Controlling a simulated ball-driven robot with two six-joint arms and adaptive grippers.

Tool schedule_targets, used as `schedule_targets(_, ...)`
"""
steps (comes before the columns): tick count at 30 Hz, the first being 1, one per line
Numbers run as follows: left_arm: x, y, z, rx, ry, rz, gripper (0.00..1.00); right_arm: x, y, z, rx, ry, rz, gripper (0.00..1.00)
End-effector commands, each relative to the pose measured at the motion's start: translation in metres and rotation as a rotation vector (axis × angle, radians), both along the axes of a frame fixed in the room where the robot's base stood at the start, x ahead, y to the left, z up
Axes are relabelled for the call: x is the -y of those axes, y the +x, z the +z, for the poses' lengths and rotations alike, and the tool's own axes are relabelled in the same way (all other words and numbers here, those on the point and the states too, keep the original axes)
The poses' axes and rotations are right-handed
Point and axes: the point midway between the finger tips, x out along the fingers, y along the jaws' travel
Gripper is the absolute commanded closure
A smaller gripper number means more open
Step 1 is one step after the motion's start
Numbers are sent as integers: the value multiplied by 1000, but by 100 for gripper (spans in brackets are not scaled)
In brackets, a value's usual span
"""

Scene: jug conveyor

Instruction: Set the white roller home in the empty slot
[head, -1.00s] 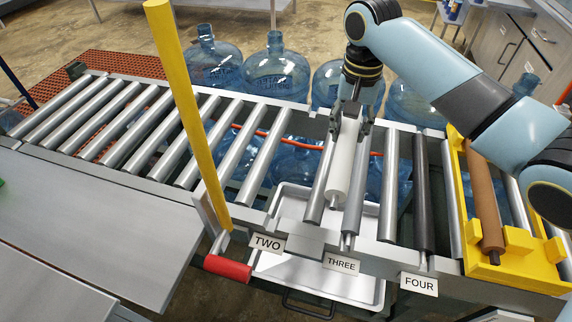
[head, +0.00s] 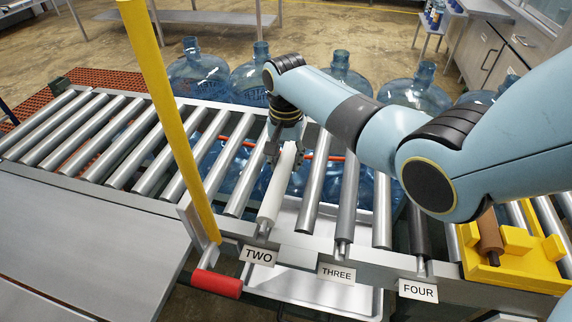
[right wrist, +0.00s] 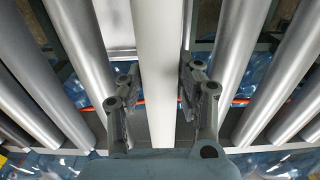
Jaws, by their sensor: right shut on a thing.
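The white roller (head: 277,192) is gripped near its far end by my right gripper (head: 287,146). It lies lengthwise along the gap above the TWO label (head: 258,256), between the metal rollers on either side. Its near end is at the front rail (head: 300,250); I cannot tell whether it rests in the slot or hovers just above. In the right wrist view the white roller (right wrist: 156,50) runs between the two fingers of my right gripper (right wrist: 158,92). My left gripper is not in view.
A yellow post (head: 170,115) with a red handle (head: 216,284) stands left of the roller. A brown roller (head: 489,232) sits in a yellow cradle (head: 520,268) at right. Blue jugs (head: 200,75) stand behind the conveyor. A white tray (head: 335,292) is beneath.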

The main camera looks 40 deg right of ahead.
Motion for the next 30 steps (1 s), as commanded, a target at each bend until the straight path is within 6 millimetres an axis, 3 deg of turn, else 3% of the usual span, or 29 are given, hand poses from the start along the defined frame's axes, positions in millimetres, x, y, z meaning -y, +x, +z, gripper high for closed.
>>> schedule_targets(4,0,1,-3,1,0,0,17,0,1,-14,3,0,0,100)
schedule_targets(14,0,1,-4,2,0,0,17,0,1,-16,3,0,0,100)
schedule_targets(15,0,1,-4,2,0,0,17,0,0,-17,1,0,0,64)
schedule_targets(20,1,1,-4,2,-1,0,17,0,0,-17,1,0,0,43)
schedule_targets(30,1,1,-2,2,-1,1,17,0,1,-11,4,0,0,43)
